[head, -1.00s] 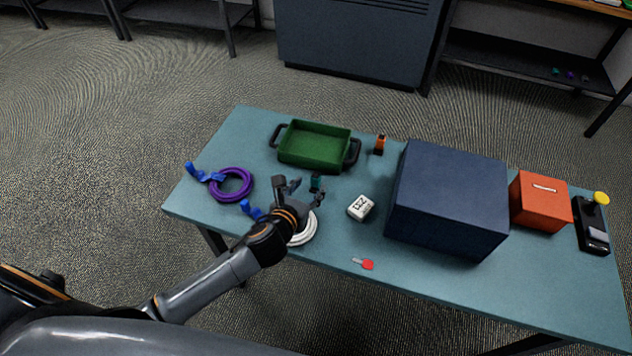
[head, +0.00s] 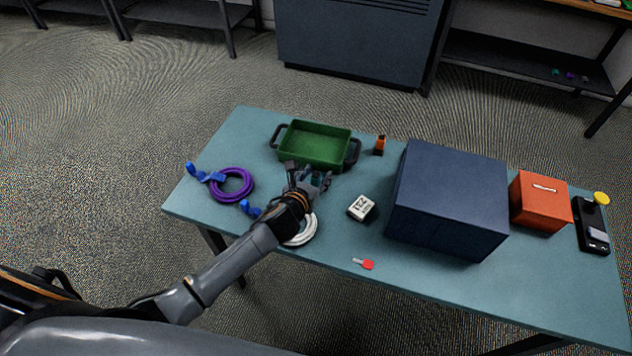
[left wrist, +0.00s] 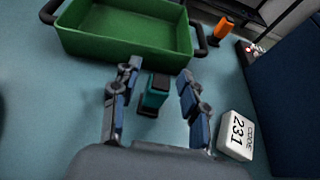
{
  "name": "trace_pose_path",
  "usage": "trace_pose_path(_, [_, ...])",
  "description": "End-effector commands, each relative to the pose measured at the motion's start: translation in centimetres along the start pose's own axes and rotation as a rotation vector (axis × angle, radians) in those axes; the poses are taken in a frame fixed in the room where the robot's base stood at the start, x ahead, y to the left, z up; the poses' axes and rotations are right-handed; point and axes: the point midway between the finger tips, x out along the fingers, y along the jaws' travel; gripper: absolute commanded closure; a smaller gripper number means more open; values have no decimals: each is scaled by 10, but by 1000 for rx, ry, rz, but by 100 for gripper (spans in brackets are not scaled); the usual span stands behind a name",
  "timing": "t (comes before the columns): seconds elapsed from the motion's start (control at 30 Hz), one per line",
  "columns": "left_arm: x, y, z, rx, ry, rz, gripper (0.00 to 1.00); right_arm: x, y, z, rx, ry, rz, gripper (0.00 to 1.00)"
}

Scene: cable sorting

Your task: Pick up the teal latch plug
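The teal latch plug (left wrist: 156,91) stands on the table between the two fingers of my left gripper (left wrist: 159,92) in the left wrist view. The fingers are open, with a gap on each side of the plug. In the head view my left gripper (head: 309,177) is low over the table just in front of the green tray, and the teal plug (head: 318,181) is mostly hidden by it. My right gripper is not in view.
A green tray (head: 292,139) with black handles stands just behind the plug. A white block marked 231 (head: 361,207) lies to the right. A white cable coil (head: 303,236) is under my left arm; a purple coil (head: 224,193) lies left. A large blue box (head: 448,200) stands right.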

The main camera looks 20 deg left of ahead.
Motion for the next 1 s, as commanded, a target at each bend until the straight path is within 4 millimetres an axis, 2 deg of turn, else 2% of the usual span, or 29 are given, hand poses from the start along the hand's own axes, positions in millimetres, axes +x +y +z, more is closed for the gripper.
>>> trace_pose_path(0.03, [0, 0, 0, 0, 0, 0, 71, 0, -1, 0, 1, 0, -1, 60])
trace_pose_path(0.17, [0, 0, 0, 0, 0, 0, 98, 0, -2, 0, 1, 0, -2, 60])
trace_pose_path(0.2, [0, 0, 0, 0, 1, 0, 100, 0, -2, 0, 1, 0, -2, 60])
trace_pose_path(0.57, [-2, 0, 4, 1, -1, 0, 100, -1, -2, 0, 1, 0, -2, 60])
trace_pose_path(0.77, [-10, 1, 26, 4, -5, 0, 100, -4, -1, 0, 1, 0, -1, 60])
trace_pose_path(0.8, [-14, 0, 35, 5, -6, -2, 100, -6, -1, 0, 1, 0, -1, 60])
trace_pose_path(1.0, [-62, -5, 56, 2, -2, -3, 100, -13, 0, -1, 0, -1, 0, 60])
